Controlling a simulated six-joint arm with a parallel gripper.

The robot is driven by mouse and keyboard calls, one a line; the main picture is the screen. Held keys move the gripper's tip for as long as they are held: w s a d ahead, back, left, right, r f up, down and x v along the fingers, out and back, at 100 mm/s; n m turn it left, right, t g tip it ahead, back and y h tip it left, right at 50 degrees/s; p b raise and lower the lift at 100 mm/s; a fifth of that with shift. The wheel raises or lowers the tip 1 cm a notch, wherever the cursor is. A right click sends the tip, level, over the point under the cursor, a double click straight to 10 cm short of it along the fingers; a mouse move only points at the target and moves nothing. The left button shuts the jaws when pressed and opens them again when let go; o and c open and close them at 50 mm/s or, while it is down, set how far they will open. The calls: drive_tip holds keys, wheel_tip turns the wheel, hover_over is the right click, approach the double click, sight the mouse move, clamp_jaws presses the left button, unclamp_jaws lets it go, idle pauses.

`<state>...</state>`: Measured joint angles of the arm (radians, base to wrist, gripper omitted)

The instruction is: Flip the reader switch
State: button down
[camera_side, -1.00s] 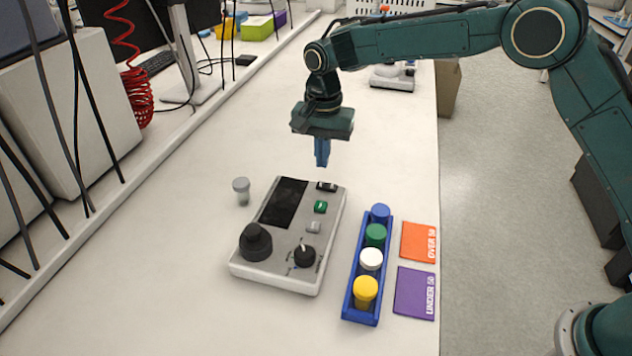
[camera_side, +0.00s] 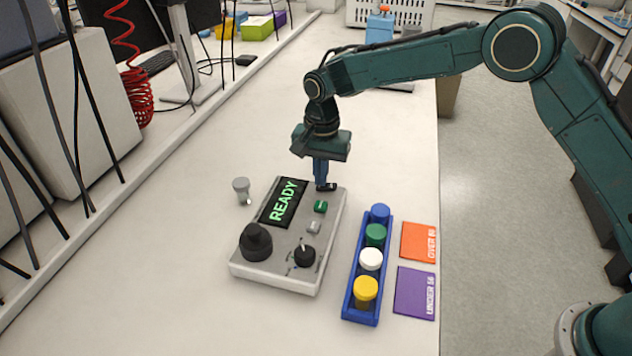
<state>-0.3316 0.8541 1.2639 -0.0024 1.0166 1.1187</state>
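The reader (camera_side: 268,270) is a grey box on the bench, left of the middle. Its screen (camera_side: 284,202) is lit and shows READY in green. The black reader switch (camera_side: 327,187) sits at the reader's far right corner. A green button (camera_side: 320,207), a grey button (camera_side: 313,227), a small dial (camera_side: 304,256) and a large black knob (camera_side: 256,242) are also on its top. My gripper (camera_side: 321,184) points down at the switch, with its blue fingertips at or just above it. The fingers look closed together, and nothing shows between them. They partly hide the switch.
A blue rack (camera_side: 361,314) with several capped vials stands right of the reader. An orange card (camera_side: 419,242) and a purple card (camera_side: 414,292) lie beside it. A small grey-capped vial (camera_side: 241,190) stands left of the reader. The bench in front is clear.

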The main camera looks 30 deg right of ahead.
sight(328, 185)
drive_tip(key=shift+s+d+f, duration=0.1)
drive_tip(key=shift+s+d, duration=0.1)
drive_tip(key=shift+s, duration=0.05)
drive_tip(key=shift+s+d+r, duration=0.2)
drive_tip(key=shift+s+d, duration=0.15)
drive_tip(key=shift+r, duration=0.15)
idle(0.5)
wheel_tip(328, 185, up, 14)
idle(0.7)
drive_tip(key=shift+w+a, duration=0.5)
drive_tip(key=shift+f, duration=0.2)
idle(0.3)
